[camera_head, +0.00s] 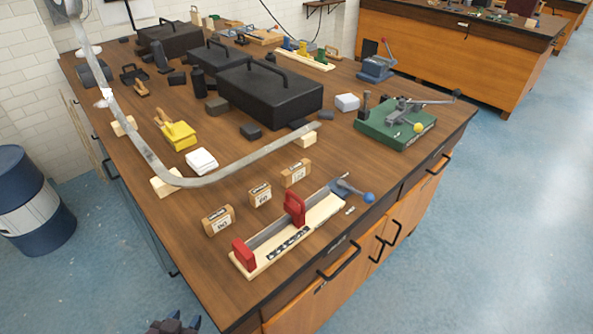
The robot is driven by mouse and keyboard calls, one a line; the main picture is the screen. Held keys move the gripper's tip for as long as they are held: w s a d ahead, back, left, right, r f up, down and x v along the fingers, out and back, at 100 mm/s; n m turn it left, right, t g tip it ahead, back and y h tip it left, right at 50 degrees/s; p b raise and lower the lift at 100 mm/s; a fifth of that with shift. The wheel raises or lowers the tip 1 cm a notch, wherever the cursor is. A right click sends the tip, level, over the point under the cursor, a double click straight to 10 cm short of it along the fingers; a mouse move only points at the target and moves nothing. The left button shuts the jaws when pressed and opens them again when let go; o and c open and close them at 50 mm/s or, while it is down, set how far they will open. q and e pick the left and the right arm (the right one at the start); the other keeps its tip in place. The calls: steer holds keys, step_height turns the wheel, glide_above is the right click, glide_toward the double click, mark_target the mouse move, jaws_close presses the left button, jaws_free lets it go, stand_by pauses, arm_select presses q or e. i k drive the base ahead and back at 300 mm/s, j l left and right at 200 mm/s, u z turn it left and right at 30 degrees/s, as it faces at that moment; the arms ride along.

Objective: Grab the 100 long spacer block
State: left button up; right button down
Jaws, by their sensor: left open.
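Three light wooden spacer blocks with white number labels stand in a slanting row on the brown table: a left block (219,220), a smaller middle block (260,195) and a right block (295,173). Their numbers are too small to read surely, so I cannot tell which is the 100 one. My left gripper (184,319) is at the bottom edge, in front of the table and well apart from the blocks. It is open, with nothing seen between its dark fingertips. My right gripper is not in view.
A wooden fixture with red blocks and a blue-knobbed lever (300,232) lies just in front of the blocks. A long curved metal strip (225,180) on wooden supports runs behind them. Black cases (270,95) stand farther back. The table's left front is clear.

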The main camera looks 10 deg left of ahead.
mark_target(292, 174)
steer(key=k+j+u, duration=0.2)
steer(key=k, duration=0.45)
steer(key=l+u, duration=0.1)
steer(key=u, duration=1.2)
steer(key=l+u, duration=0.3)
steer(key=k+l+u, duration=0.1)
steer(key=l+u, duration=0.2)
steer(key=k+l, duration=0.1)
steer(key=l, duration=0.4)
steer(key=k+l, duration=0.1)
steer(key=l, duration=0.35)
steer(key=k+l, duration=0.15)
steer(key=l, duration=0.35)
steer(key=k+l, duration=0.1)
steer(key=l, duration=0.35)
